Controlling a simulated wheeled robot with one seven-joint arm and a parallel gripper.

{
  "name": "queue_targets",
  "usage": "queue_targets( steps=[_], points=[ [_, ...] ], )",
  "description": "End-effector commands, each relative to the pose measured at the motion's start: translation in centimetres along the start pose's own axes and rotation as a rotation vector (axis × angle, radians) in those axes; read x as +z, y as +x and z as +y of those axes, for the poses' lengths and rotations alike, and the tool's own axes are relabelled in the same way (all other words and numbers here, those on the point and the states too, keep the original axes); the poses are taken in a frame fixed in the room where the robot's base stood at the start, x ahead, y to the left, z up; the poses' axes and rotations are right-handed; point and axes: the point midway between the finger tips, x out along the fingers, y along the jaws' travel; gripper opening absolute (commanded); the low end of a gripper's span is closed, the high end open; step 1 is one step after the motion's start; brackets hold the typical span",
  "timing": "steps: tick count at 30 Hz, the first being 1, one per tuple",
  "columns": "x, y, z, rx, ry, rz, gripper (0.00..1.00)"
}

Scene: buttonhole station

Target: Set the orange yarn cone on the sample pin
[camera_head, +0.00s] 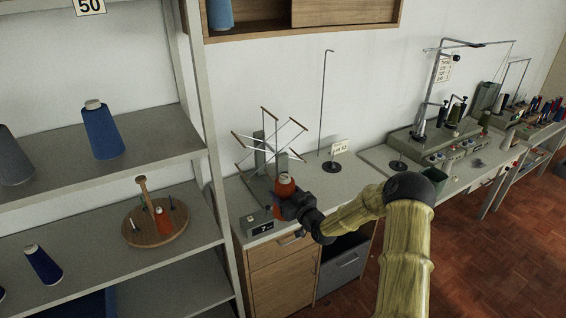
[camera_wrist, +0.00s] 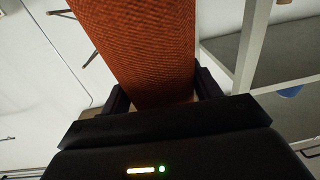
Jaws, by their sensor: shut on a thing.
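The orange yarn cone (camera_head: 285,186) is held in my gripper (camera_head: 287,207) at the left end of the bench, with its pale tip up. In the wrist view the cone (camera_wrist: 138,45) fills the space between the dark fingers of my gripper (camera_wrist: 163,93). Its base is hidden by my gripper. A round black base (camera_head: 332,166) stands on the bench to the right, by a small sign and a tall hooked rod. Another dark disc with a short upright (camera_head: 398,165) is further right. I cannot tell which is the sample pin.
A yarn swift with spread arms (camera_head: 268,140) stands just behind the held cone. A grey box marked 7 (camera_head: 257,221) sits in front at left. Shelves with a blue cone (camera_head: 102,132) and a wooden round stand (camera_head: 154,228) are left. The bench between swift and black base looks clear.

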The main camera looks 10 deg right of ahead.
Motion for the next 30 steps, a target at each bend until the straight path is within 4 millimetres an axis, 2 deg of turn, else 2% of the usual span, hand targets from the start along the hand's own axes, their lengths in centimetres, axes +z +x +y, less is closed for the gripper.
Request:
queue_targets(
  steps=[1, 6, 11, 15, 18, 22, 30],
  points=[
    [2.4, -0.9, -0.5, 0.002, 0.010, -0.004, 0.35],
    [8.4, -4.3, -2.5, 0.025, 0.012, -0.005, 0.35],
    [13.4, -8.1, -4.7, 0.091, 0.014, -0.006, 0.35],
    [17.1, -12.1, -6.5, 0.194, 0.017, -0.007, 0.35],
    [18.7, -14.5, -7.3, 0.275, 0.014, -0.006, 0.35],
    [19.7, -16.6, -7.9, 0.349, 0.008, -0.004, 0.35],
    [19.7, -17.4, -8.1, 0.379, -0.001, 0.001, 0.35]
  ],
)
